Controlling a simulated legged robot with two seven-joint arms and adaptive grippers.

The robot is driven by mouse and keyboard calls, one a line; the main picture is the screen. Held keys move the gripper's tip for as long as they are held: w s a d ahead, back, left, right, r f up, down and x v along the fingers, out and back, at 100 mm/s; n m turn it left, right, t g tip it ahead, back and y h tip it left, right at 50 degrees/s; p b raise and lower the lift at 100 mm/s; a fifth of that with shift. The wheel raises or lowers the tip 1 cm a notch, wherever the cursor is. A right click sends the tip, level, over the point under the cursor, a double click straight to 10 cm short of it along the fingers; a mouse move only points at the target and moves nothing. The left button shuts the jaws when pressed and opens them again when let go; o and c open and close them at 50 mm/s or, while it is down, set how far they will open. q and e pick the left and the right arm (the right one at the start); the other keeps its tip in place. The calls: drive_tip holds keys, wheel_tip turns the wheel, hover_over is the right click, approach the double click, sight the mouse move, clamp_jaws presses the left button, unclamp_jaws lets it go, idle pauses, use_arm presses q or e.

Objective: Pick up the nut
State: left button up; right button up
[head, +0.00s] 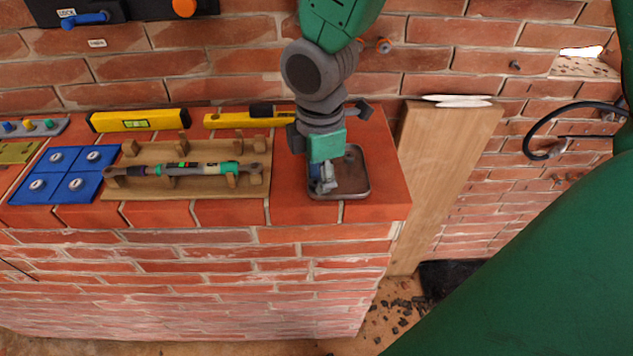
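No loose nut can be made out for certain. A small metal tray (357,187) with a brown-grey floor lies near the right end of the brick ledge. My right gripper (323,187) points down over the left part of this tray, and its fingers and wrist hide part of the tray floor. The fingers are too small and dark to tell whether they are open or shut, or whether anything is between them. My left gripper is not in view.
A torque wrench (190,169) lies on a wooden rack (150,188) left of the tray. The brick wall (210,65) rises behind. A wooden board (440,165) leans at right.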

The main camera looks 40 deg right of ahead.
drive_tip(key=shift+d, duration=0.2)
drive_tip(key=c, duration=0.4)
drive_tip(key=shift+d+f, duration=0.2)
drive_tip(key=shift+d, duration=0.65)
drive_tip(key=shift+c, duration=0.8)
drive_tip(key=shift+a+r, duration=0.2)
drive_tip(key=shift+a, duration=0.35)
drive_tip(key=r, duration=0.3)
drive_tip(key=r+p, duration=0.1)
drive_tip(key=shift+w+a+r, duration=0.15)
drive_tip(key=shift+a+r, duration=0.1)
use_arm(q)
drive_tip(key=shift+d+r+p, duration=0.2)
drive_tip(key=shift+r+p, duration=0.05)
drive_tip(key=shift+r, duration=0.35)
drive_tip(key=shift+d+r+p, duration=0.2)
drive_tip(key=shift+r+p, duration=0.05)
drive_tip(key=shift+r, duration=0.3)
use_arm(e)
drive_tip(key=shift+r, duration=2.7)
